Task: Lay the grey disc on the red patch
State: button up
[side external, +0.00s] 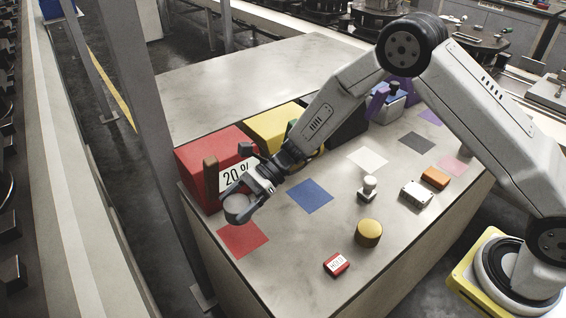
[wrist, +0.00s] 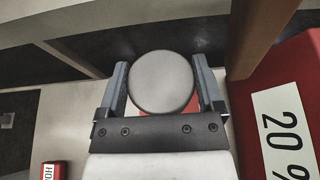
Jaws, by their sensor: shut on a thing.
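The grey disc (wrist: 162,82) is a round, thick puck. It is between the two fingers of my gripper (wrist: 161,85), which are shut on it. In the side external view the disc (side external: 238,208) is at the end of my gripper (side external: 250,196), above the table and near the red patch. The red patch (side external: 243,240) lies flat on the tabletop, just below and in front of the disc in that view. In the wrist view a little of the red patch (wrist: 190,107) shows beneath the disc, and most of it is hidden.
A red bin (side external: 195,165) marked "20 %" with a brown post (side external: 211,183) stands close beside my gripper. A blue patch (side external: 310,195), yellow cylinder (side external: 368,233) and small red box (side external: 336,264) lie to the right. The table's left edge is near.

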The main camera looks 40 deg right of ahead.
jog(key=shift+f, duration=0.15)
dwell(0.3)
send_over(242, 236)
jog(key=shift+f, duration=3.2)
jog(key=shift+f, duration=0.6)
jog(key=o, duration=1.3)
jog(key=shift+o, duration=0.2)
jog(key=shift+d, duration=0.1)
jog(key=shift+v, duration=3.85)
